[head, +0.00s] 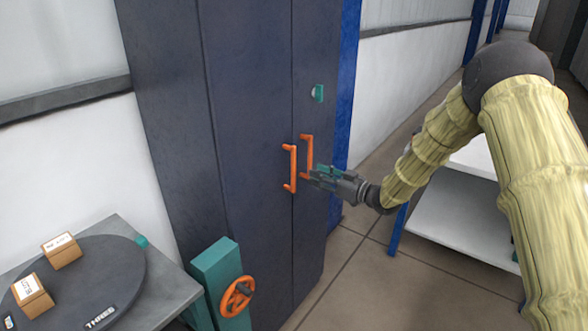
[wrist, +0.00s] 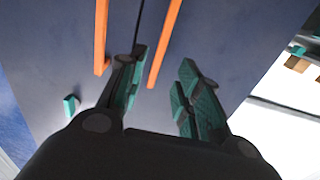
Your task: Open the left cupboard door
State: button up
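The dark blue cupboard (head: 255,130) has two doors with upright orange handles side by side at the seam. The left door's handle (head: 291,168) is just left of my gripper (head: 318,176) in the head view. The right door's handle (head: 307,155) has its lower end beside my fingers. Both doors look shut. In the wrist view my gripper (wrist: 160,95) is open and empty. That view appears turned round: the left door's handle (wrist: 165,40) shows between the fingers, seemingly beyond them, and the right door's handle (wrist: 101,35) is outside them. Contact cannot be told.
A teal fitting (head: 318,93) is on the right door. A teal post with an orange handwheel (head: 237,296) stands in front of the cupboard at lower left, beside a grey table with a dark turntable (head: 120,275) and boxes. A white shelf unit (head: 462,215) is at right.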

aim_at(295, 166)
jog(key=p+x, duration=0.3)
jog(key=x, duration=0.7)
jog(key=shift+w+a, duration=0.15)
jog(key=shift+a, duration=0.1)
grip_shut()
